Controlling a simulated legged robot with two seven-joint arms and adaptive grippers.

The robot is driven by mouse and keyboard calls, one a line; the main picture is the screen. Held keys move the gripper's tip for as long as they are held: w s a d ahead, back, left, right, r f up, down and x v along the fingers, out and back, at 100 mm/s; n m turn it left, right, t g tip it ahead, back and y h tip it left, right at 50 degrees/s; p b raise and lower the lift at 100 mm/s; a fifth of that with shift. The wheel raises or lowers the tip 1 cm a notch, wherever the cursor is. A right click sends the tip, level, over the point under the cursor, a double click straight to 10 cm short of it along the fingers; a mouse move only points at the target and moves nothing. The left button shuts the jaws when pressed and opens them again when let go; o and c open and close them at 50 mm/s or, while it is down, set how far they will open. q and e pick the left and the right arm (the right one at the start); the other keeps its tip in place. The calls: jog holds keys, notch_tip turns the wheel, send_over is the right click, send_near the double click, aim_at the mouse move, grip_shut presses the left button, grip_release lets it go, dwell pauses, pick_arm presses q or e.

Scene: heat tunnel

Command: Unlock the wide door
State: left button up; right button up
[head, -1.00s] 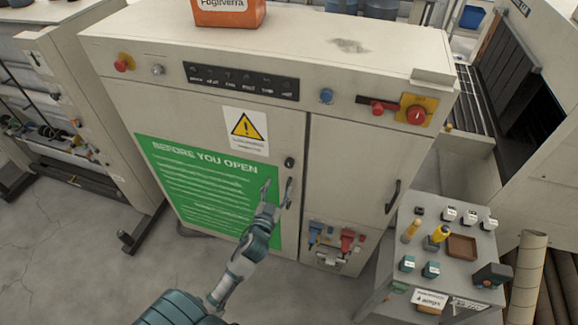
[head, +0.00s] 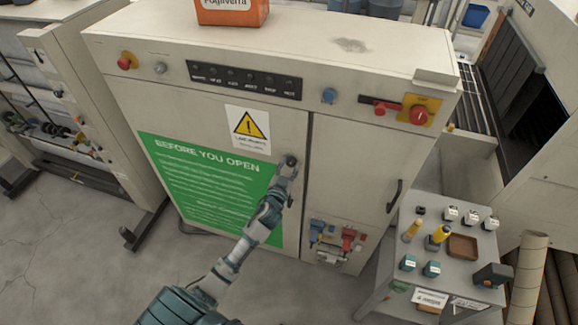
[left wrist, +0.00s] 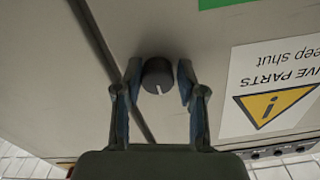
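The wide door (head: 180,120) is the left, broad door of the beige cabinet, with a green "BEFORE YOU OPEN" sign and a yellow warning label. It looks closed. A small dark round knob (head: 291,161) sits near its right edge, and it also shows in the left wrist view (left wrist: 158,76) with a pale mark on its face. My left gripper (head: 287,170) is at the knob. In the left wrist view its two fingers (left wrist: 158,90) are open on either side of the knob, with gaps visible. My right gripper is not in view.
The narrow door (head: 350,180) with a black handle (head: 393,196) is to the right. Above are a red rotary switch (head: 418,114) and small buttons. A grey stand (head: 455,225) with tools stands front right. Open floor lies front left.

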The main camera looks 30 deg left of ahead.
pick_arm(q)
jog(key=shift+d, duration=0.15)
grip_shut()
